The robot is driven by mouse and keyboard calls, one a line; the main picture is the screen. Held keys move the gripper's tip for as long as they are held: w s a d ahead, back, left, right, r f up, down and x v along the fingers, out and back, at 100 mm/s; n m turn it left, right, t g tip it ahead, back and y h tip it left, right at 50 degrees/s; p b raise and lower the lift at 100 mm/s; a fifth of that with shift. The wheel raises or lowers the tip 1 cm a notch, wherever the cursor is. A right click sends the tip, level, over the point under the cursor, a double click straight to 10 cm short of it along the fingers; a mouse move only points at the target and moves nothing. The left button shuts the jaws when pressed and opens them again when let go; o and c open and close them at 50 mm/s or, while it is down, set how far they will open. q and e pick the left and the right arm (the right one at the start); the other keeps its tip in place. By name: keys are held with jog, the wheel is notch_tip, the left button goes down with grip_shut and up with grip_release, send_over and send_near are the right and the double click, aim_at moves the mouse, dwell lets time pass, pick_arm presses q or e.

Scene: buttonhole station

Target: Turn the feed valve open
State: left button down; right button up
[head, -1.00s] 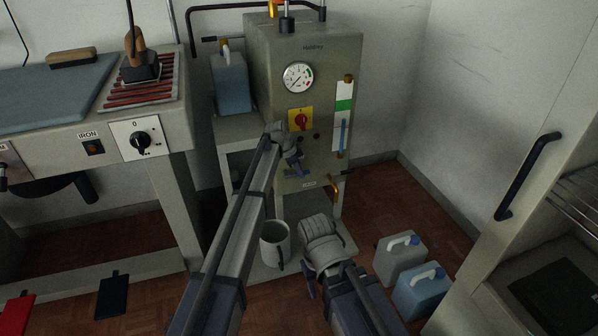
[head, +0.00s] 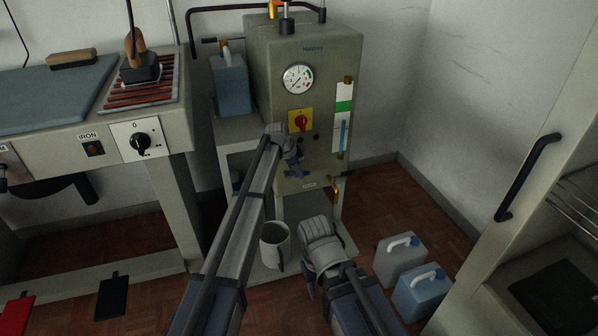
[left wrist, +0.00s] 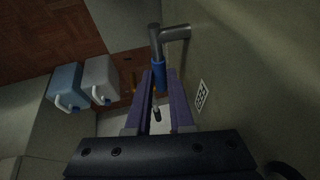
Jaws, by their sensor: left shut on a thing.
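The feed valve handle shows in the left wrist view as a grey bent lever with a blue sleeve (left wrist: 159,75), next to the boiler's front panel. My left gripper (left wrist: 160,85) is shut on the blue sleeve, one finger on each side. In the head view my left gripper (head: 298,174) is low on the front of the grey-green boiler (head: 262,75), and its wrist and fingers hide most of the handle. My right gripper (head: 309,285) hangs low in front of the boiler stand, apart from the valve; its fingertips are too unclear to tell their opening.
A gauge (head: 298,78), a red-and-yellow switch (head: 300,121) and a sight glass (head: 344,120) are on the boiler. A brass fitting (head: 335,188) sits right of my left gripper. A metal mug (head: 274,246) stands below. Two canisters (head: 400,260) stand on the floor at right.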

aim_at(293, 177)
dwell(0.8)
pick_arm(q)
jog(key=h+b, duration=0.1)
jog(key=h, duration=0.1)
jog(key=a+t+h+b, duration=0.1)
jog(key=shift+s+r+b, duration=0.25)
jog(key=shift+r+b, duration=0.05)
jog(key=h+b, duration=0.1)
jog(key=t+h+b, duration=0.1)
jog(key=shift+s+a+r+n+b, duration=0.1)
jog(key=shift+a+r+n+b, duration=0.2)
jog(key=shift+a+r+b, duration=0.1)
jog(key=shift+a+r+t+h+b, duration=0.2)
jog(key=shift+r+t+h+b, duration=0.1)
jog(key=shift+h+b, duration=0.4)
jog(key=c, duration=1.1)
grip_release()
jog(key=shift+r, duration=0.1)
